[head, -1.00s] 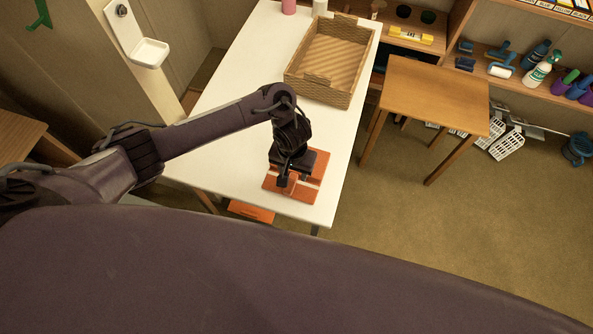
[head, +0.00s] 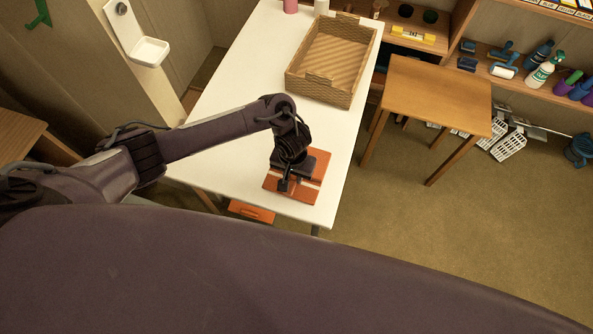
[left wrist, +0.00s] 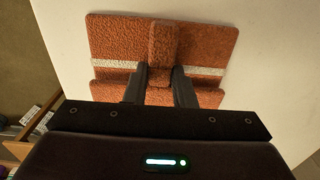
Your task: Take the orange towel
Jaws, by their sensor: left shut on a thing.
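The orange towel (head: 309,186) lies folded on the near end of the white table. It has a pale stripe across it. In the left wrist view the towel (left wrist: 203,42) spreads flat, with a raised fold (left wrist: 164,42) in its middle. My left gripper (head: 287,186) is over the towel, pointing down. In the left wrist view my left gripper's fingers (left wrist: 160,82) are on either side of the raised fold and shut on it. The towel still appears to be on the table. My right gripper is not in view.
A wicker basket (head: 292,86) stands farther back on the white table (head: 236,112). A small wooden table (head: 436,97) stands to the right, with open floor in front of it. A shelf (head: 545,92) with bottles and brushes is at the far right.

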